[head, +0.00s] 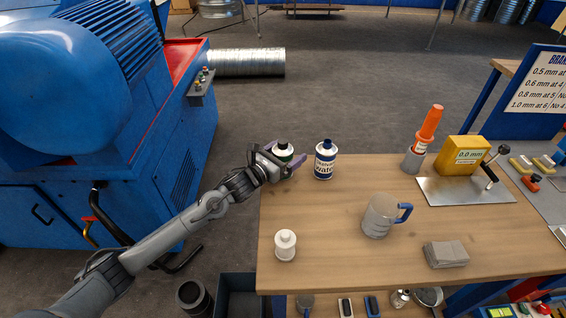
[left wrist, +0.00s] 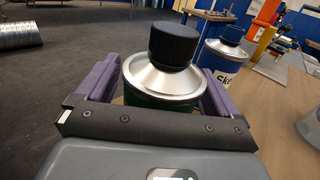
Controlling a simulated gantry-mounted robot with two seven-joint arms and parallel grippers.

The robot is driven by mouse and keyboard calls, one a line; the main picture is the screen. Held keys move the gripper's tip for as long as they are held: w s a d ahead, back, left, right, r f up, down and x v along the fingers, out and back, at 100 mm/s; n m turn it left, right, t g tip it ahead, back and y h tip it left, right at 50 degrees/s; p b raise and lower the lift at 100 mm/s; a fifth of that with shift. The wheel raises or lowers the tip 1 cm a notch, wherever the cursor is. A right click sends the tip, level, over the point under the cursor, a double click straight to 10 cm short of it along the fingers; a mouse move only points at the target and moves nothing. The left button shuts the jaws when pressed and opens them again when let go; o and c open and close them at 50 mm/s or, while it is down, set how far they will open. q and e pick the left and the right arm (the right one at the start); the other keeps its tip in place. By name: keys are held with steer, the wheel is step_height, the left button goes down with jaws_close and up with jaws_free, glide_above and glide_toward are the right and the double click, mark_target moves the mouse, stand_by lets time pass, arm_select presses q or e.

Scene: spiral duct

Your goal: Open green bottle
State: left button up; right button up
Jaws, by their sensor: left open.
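The green bottle (head: 284,153) stands at the far left corner of the wooden table, partly hidden by my left gripper (head: 284,161). In the left wrist view the bottle (left wrist: 158,84) shows a silver shoulder and a black cap (left wrist: 174,44), which is on it. My left gripper (left wrist: 160,90) is open, with one purple finger on each side of the bottle. I cannot tell whether the fingers touch it. My right gripper is not in view.
A blue and white bottle (head: 325,160) stands just right of the green one. A blue machine (head: 90,110) stands at the left.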

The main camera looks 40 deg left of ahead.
arm_select(q)
steer(key=shift+c, duration=0.2)
steer(key=c, duration=1.2)
steer(key=shift+r, duration=0.1)
step_height(320, 180, up, 8)
steer(key=shift+r+p, duration=0.1)
steer(key=shift+p, duration=0.9)
steer(key=shift+r, duration=0.85)
